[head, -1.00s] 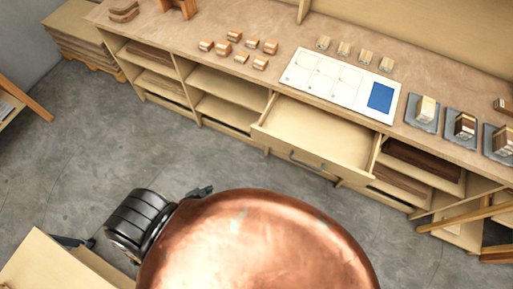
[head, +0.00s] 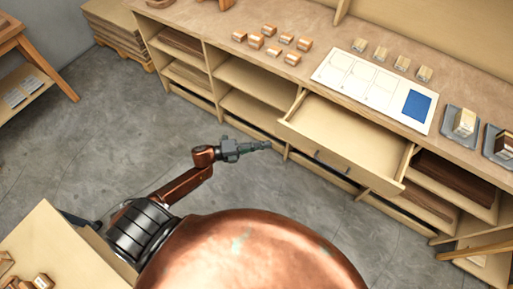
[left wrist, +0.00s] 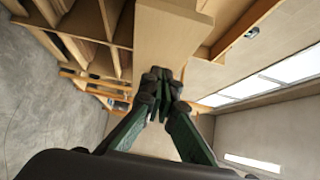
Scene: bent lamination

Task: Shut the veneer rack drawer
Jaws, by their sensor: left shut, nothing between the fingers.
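The veneer rack drawer (head: 345,135) stands pulled out from under the worktop in the head view; its inside looks empty. Its front panel (head: 338,165) carries a dark bar handle. My left gripper (head: 266,145) is shut and empty, over the floor in front of the rack, left of the drawer front and apart from it. In the left wrist view the closed fingers (left wrist: 160,112) point toward a pale wooden panel (left wrist: 170,35), which seems to be part of the drawer. My right gripper is not in view.
The worktop holds small wood blocks (head: 273,50), a white board with a blue patch (head: 375,90) and grey trays (head: 461,124). Open shelves (head: 250,83) flank the drawer. A pale box-like table (head: 60,250) stands at the lower left. Grey floor before the rack is clear.

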